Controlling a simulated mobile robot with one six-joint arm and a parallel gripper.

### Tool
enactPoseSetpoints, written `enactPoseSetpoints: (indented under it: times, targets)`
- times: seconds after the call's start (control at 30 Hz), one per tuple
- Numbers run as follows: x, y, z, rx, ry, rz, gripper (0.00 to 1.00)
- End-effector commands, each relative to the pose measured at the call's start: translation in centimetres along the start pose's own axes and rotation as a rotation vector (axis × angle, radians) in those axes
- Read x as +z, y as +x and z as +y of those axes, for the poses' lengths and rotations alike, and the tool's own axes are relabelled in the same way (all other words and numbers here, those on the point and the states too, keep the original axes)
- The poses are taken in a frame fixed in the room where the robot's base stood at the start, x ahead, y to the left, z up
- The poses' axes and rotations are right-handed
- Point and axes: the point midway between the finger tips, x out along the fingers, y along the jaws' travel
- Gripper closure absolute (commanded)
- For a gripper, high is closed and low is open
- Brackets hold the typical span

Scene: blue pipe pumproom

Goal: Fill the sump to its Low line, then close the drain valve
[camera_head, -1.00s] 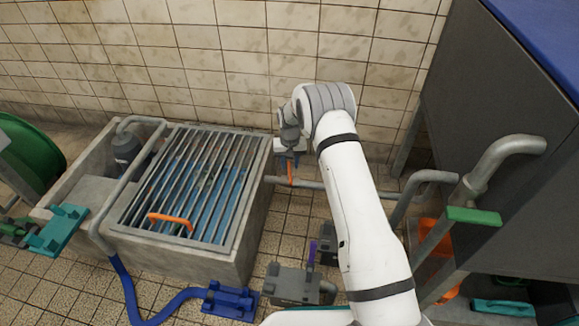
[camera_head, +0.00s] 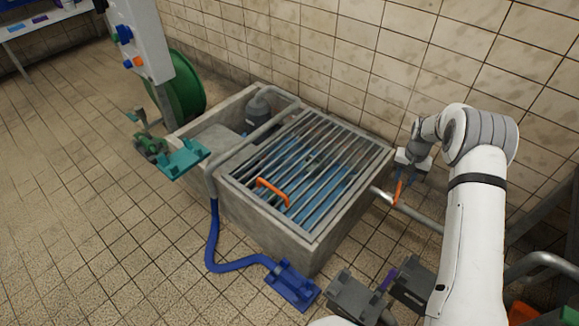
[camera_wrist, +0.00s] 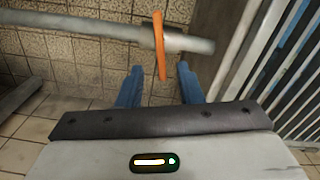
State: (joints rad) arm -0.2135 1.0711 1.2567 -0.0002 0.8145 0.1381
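The concrete sump (camera_head: 270,232) stands by the tiled wall under a barred grate with an orange handle (camera_head: 272,190). Blue shows through the bars; I cannot make out a Low line or the level. A grey pipe (camera_head: 425,219) leaves the sump's right side. It carries an orange lever (camera_head: 397,190), which I take for the drain valve's. In the wrist view the lever (camera_wrist: 160,48) lies across the pipe. My gripper (camera_head: 408,172) is at the lever. Its two blue fingers (camera_wrist: 159,85) are apart, with the lever in line with the gap; contact is not visible.
A green valve (camera_head: 150,146) and teal bracket (camera_head: 184,158) are left of the sump. A blue hose (camera_head: 215,245) runs to a blue floor bracket (camera_head: 291,286). Grey blocks (camera_head: 352,298) stand in front. A control panel (camera_head: 138,40) stands back left. Left floor is clear.

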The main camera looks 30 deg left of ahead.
Motion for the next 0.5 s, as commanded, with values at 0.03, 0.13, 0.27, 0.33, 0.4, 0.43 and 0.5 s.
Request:
enactPoseSetpoints:
  times: [0.03,0.13,0.27,0.33,0.4,0.43,0.5]
  targets:
    - [0.0,0.0,0.0,0.0,0.0,0.0,0.67]
    - [0.0,0.0,0.0,0.0,0.0,0.0,0.67]
    - [0.0,0.0,0.0,0.0,0.0,0.0,0.67]
    - [0.0,-0.3,0.0,0.0,0.0,0.0,0.67]
    - [0.0,-0.7,0.0,0.0,0.0,-0.001,0.67]
    - [0.0,-0.8,0.0,0.0,0.0,-0.002,0.67]
    - [0.1,-1.0,0.0,0.0,-0.001,-0.003,0.67]
